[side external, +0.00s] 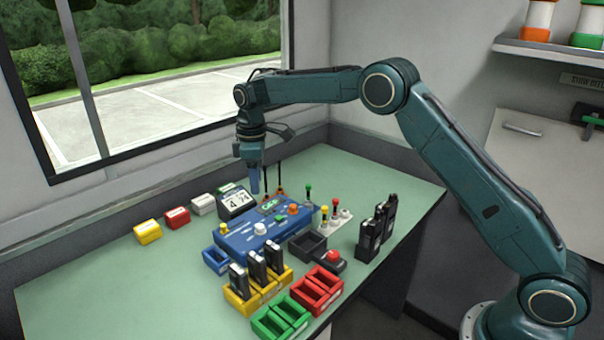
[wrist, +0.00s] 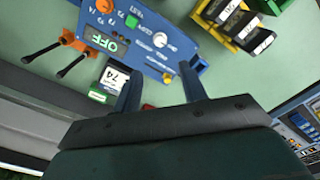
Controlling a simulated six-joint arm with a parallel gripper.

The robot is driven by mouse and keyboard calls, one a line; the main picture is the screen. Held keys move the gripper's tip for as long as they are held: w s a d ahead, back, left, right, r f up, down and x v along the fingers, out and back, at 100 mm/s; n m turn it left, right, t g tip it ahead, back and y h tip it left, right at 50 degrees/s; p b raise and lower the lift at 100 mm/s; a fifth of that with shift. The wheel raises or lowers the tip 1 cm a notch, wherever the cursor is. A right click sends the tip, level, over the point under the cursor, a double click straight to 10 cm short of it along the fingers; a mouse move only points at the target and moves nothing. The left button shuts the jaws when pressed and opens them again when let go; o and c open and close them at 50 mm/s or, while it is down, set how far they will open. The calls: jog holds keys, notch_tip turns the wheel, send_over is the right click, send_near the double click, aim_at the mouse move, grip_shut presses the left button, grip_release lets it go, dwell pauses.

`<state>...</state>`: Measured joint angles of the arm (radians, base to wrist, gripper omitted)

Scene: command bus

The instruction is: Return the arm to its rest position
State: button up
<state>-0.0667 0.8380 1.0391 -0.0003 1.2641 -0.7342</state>
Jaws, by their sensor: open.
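My arm is bent over the green table, with its elbow raised. My gripper (side external: 254,186) points down above the back of the table, behind the blue console (side external: 262,230). In the wrist view my gripper (wrist: 158,80) shows two blue fingers apart with nothing between them. The console carries knobs and a green display, which reads OFF in the wrist view (wrist: 108,43). Its lower edge in that view lies just beyond my fingers. I cannot tell the exact height of the fingertips above the table.
A small display reading 74 (side external: 236,201) stands beside the console. Black radios stand in a yellow rack (side external: 257,290) and at the right (side external: 376,230). Red (side external: 317,289) and green trays (side external: 281,318) sit in front. A window wall lies behind.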

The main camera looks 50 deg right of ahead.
jog(key=shift+r, duration=0.3)
jog(key=s+d+r+m+t, duration=0.3)
jog(key=s+r+m, duration=0.1)
jog(key=s+r, duration=1.35)
jog(key=s+f+m+t, duration=0.1)
jog(key=s+f+m, duration=0.1)
jog(key=s, duration=1)
jog(key=s+d+f+m+t, duration=0.1)
jog(key=s+f+m, duration=0.2)
jog(key=s, duration=0.9)
jog(key=shift+s+f+t, duration=0.15)
jog(key=shift+s+t, duration=0.1)
jog(key=shift+t, duration=0.05)
